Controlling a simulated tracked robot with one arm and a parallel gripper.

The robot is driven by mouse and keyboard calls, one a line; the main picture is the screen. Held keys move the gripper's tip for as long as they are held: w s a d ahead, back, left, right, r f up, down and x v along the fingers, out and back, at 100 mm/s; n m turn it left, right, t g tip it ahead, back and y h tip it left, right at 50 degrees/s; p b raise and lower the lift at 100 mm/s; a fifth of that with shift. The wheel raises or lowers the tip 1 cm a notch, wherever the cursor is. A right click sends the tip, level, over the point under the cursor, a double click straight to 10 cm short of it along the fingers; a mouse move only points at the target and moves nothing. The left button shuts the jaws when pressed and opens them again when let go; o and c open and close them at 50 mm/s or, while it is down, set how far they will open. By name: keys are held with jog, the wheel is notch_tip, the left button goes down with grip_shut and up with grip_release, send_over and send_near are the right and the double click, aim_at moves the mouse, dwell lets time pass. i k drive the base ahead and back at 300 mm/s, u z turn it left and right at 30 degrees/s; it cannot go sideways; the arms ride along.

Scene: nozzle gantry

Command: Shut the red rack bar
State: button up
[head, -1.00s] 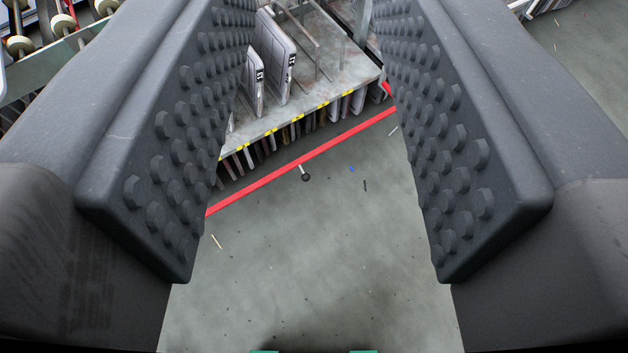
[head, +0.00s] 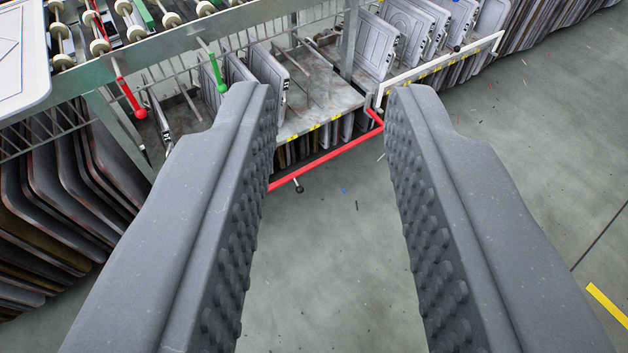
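The red rack bar (head: 335,158) stands out at an angle from the front of a low rack (head: 318,127), above the floor. Its far right end meets a short red piece by the rack's corner post. A small dark knob (head: 299,187) on a short stem hangs from the bar near its left visible end. My gripper (head: 326,95) is open and empty, its two dark studded fingers spread wide. In the picture the bar shows between the fingers, and the left finger hides its left end. I cannot tell the bar's height against the fingertips.
A white bar (head: 445,68) lies along the front of the rack section to the right. Red (head: 131,98) and green (head: 213,68) handles hang at the upper left. Dark panels (head: 50,190) stand at the left. Open floor (head: 330,260) lies in front.

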aim_at(300, 190)
jog(key=z, duration=0.95)
jog(key=i, duration=1.35)
jog(key=z, duration=0.9)
jog(key=k, duration=0.1)
jog(key=u, duration=0.05)
